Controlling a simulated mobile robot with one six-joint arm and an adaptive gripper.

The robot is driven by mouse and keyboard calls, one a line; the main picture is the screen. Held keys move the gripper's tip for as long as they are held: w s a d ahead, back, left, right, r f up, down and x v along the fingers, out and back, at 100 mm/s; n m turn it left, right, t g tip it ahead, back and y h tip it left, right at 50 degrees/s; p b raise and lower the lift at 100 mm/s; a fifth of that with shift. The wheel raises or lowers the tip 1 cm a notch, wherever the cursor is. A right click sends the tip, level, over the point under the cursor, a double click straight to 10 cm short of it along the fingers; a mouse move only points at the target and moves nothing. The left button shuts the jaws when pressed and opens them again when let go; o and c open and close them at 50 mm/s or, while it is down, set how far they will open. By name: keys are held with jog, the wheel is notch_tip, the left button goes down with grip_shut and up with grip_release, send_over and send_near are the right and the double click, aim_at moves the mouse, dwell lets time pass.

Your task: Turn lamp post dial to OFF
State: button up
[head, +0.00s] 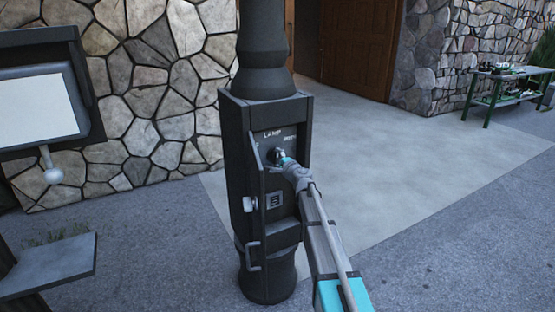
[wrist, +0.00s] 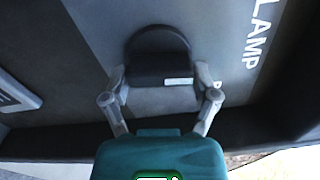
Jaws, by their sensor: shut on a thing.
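The lamp post (head: 231,175) is a dark metal column with a box-shaped housing, and its front panel carries the lettering "LAMP". The dial (wrist: 158,45) is a round black knob with a raised grip bar and a white mark on the bar. In the wrist view the "LAMP" lettering (wrist: 259,35) runs sideways to the right of it. My gripper (wrist: 160,76) has its two fingers on either side of the bar, shut on the dial. In the head view my gripper (head: 284,160) covers most of the dial. The position labels around the dial are mostly hidden.
A narrow panel door with a pale knob (head: 250,204) stands open at the housing's left, with a handle (head: 253,257) below. A square plate (head: 275,201) sits under the dial. A sign box (head: 38,108) is at left and a green table (head: 509,77) far right. Paving is clear.

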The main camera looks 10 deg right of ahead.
jog(key=n, duration=0.6)
jog(key=shift+r+n, duration=0.15)
jog(key=shift+n, duration=0.15)
jog(key=n, duration=0.5)
dwell(0.4)
jog(key=o, duration=1)
jog(key=shift+s, duration=0.15)
jog(key=v, duration=1.1)
jog(key=shift+s, duration=0.35)
jog(key=shift+s+d, duration=0.1)
